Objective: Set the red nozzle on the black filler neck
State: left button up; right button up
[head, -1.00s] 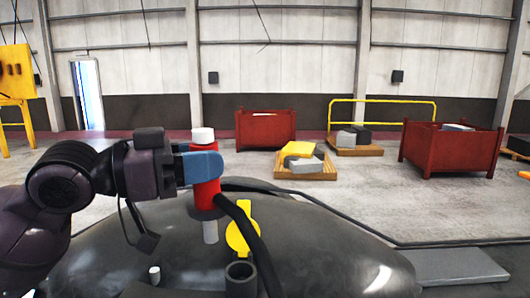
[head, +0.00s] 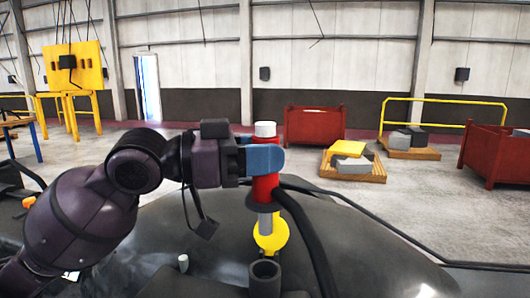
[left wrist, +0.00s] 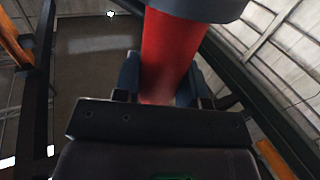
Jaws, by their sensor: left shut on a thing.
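The red nozzle (head: 265,188) is upright, with a white top, a dark collar and a grey spout pointing down. My left gripper (head: 264,159) is shut on its upper red body; the left wrist view also shows the nozzle (left wrist: 168,50) between the fingers. The black filler neck (head: 265,279) stands open on the dark rounded casing at the bottom of the head view. The spout tip is above the neck in the picture and apart from it; depth between them is hard to tell. My right gripper is not in view.
A yellow round cap (head: 271,236) shows behind the spout. A black hose (head: 306,229) runs from the nozzle down to the right. A small pale peg (head: 183,263) stands left of the neck. Red bins (head: 314,124) and pallets are far off on the floor.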

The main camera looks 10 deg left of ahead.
aim_at(253, 192)
pick_arm(q)
jog(key=shift+f, duration=0.1)
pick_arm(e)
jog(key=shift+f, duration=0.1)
pick_arm(q)
jog(key=shift+f+b, duration=0.6)
jog(key=shift+f, duration=0.15)
notch_tip(253, 192, down, 2)
jog(key=shift+b, duration=0.6)
jog(key=shift+f+b, duration=0.5)
jog(key=shift+f, duration=0.55)
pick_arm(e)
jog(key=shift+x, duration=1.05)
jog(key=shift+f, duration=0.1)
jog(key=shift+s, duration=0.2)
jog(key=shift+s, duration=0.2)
